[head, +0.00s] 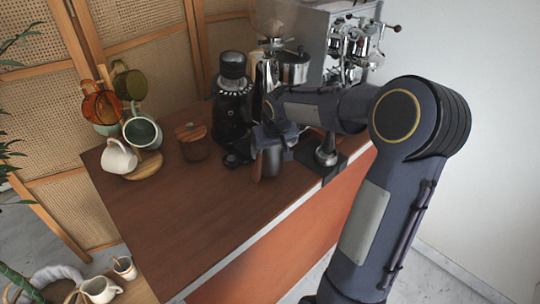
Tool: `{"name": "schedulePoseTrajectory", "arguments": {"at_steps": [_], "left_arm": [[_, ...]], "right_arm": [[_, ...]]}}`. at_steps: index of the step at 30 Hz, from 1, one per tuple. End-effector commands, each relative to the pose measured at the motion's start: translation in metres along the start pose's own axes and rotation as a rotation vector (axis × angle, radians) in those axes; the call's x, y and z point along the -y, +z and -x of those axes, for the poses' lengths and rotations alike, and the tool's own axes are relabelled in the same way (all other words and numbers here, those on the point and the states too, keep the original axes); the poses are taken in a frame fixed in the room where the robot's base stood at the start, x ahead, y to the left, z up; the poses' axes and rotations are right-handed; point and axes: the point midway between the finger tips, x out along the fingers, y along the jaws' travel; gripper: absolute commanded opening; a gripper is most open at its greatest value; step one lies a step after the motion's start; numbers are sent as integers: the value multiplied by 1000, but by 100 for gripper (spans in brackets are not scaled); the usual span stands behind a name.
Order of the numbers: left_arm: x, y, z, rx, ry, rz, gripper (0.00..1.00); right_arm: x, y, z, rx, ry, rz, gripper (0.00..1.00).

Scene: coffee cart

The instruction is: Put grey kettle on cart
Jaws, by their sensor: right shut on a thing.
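My right gripper (268,131) reaches in from the right over the wooden-topped cart (190,228) and is shut. A small dark grey vessel with a brown handle, which looks like the grey kettle (271,160), is in its jaws. My gripper and arm hide its upper part. It is over the back right part of the cart top. I cannot tell whether its base touches the wood. My left gripper is not in view.
A black grinder (232,100), a wooden lidded jar (192,142) and a mug tree with several mugs (143,131) stand to the left. A tamper (326,150) on a dark mat is to the right, with an espresso machine (352,42) behind. The front cart top is clear.

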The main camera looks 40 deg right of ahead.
Motion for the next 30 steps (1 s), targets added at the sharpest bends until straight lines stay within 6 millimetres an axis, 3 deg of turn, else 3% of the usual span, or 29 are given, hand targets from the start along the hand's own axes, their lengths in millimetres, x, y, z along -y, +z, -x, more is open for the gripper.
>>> {"name": "schedulePoseTrajectory", "arguments": {"at_steps": [6,18,19,23,30], "left_arm": [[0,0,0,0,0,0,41],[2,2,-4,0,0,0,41],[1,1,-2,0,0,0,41],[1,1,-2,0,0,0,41],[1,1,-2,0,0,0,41]], "right_arm": [[0,11,-26,2,0,-1,34],[0,13,-32,-1,0,-1,34],[0,13,-31,2,0,-1,76],[0,13,-30,2,0,-1,93],[0,13,-30,2,0,-1,94]]}}
